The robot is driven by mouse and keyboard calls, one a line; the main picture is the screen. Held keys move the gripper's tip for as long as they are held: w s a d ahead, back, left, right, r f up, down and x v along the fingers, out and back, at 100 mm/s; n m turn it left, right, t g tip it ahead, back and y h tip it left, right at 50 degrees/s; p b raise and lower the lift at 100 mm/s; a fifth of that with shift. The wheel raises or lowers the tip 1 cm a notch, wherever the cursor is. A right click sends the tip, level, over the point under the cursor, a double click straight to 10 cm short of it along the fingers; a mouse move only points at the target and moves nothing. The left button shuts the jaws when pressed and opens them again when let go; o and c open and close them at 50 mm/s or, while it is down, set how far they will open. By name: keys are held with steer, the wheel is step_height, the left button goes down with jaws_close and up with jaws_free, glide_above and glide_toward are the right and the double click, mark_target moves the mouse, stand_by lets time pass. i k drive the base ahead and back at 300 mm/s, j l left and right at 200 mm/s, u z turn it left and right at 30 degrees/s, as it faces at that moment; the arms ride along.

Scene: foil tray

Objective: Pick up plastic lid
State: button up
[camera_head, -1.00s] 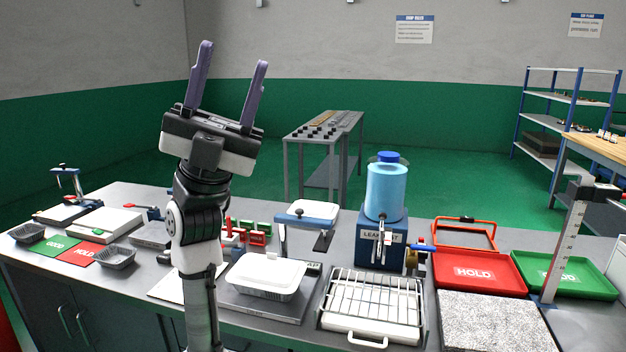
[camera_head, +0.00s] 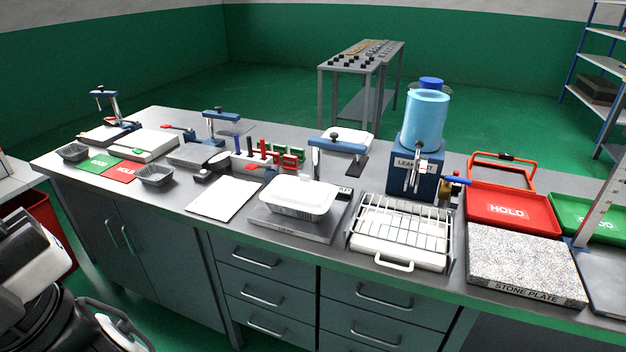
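The lid looks level and covers the tray. My gripper's fingers are out of the picture. Only black and white parts of my own body show at the lower left, apart from the bench.
The bench (camera_head: 190,185) has a white sheet (camera_head: 223,199) left of the lid and a wire rack (camera_head: 405,225) right of it. A clamp stand (camera_head: 338,145) stands behind. A blue leak-test tank (camera_head: 425,120), red HOLD tray (camera_head: 510,212) and stone plate (camera_head: 525,268) are further right.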

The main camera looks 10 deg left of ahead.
mark_target(303, 194)
steer(key=i+l+u, duration=0.35)
steer(key=i, duration=0.25)
steer(key=i+l+u, duration=0.35)
steer(key=i+l, duration=0.2)
